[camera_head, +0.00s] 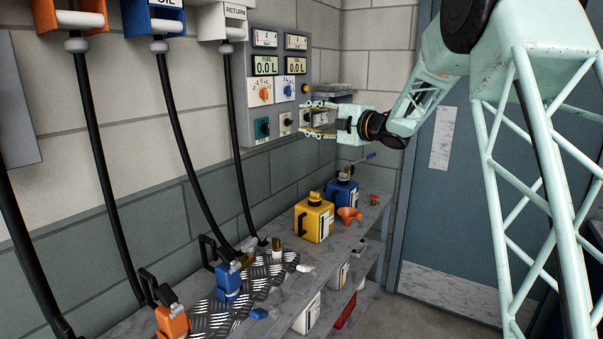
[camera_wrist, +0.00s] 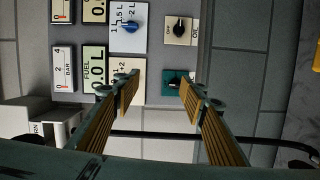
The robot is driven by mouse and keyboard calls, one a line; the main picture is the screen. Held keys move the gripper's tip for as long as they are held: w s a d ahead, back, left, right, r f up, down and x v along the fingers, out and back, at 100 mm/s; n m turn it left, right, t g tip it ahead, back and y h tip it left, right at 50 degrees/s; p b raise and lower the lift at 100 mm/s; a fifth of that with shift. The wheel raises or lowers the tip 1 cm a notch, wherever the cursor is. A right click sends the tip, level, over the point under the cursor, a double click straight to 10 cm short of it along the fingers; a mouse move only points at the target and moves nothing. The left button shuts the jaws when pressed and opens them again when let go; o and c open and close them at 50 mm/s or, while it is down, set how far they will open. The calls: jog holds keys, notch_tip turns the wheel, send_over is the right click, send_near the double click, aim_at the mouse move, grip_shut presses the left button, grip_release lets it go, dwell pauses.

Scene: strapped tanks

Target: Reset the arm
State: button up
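My gripper (camera_head: 318,119) is raised in front of the wall control panel (camera_head: 247,118) in the head view. In the wrist view, its two ribbed fingers (camera_wrist: 157,98) are spread apart with nothing between them, facing the panel. A teal-plated knob (camera_wrist: 178,82) shows between and beyond the fingertips. A blue knob (camera_wrist: 131,26) and a black knob (camera_wrist: 180,28) show above them. My arm reaches in from the right in the head view. I cannot tell whether a fingertip touches the panel.
Below stands a bench with a yellow tank (camera_head: 314,219), a blue tank (camera_head: 341,193), an orange funnel (camera_head: 349,215) and a metal tread plate (camera_head: 205,318). A door (camera_head: 450,220) is behind my arm.

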jog(key=s+d+r+m+t+h, duration=0.3)
jog(key=s+d+r+m+h, duration=0.55)
jog(key=d, duration=0.35)
jog(key=s+d+f+m+g+h, duration=0.15)
jog(key=s+d+m, duration=0.25)
jog(key=s, duration=0.5)
jog(key=s+d+f+m+g+h, duration=0.1)
jog(key=s+d+m+h, duration=0.3)
jog(key=s, duration=0.5)
jog(key=s+f+m+g, duration=0.3)
jog(key=s+f, duration=0.3)
jog(key=s, duration=1.1)
jog(key=s+f+m+g+y, duration=0.1)
jog(key=s+f+m+g, duration=0.2)
jog(key=s, duration=1.5)
jog(key=s+a+f+m+g, duration=0.1)
jog(key=s+f+m+g, duration=0.2)
jog(key=s+f, duration=0.7)
jog(key=s, duration=0.7)
jog(key=shift+s+m+y, duration=0.25)
jog(key=shift+m+y, duration=0.05)
jog(key=shift+m, duration=0.05)
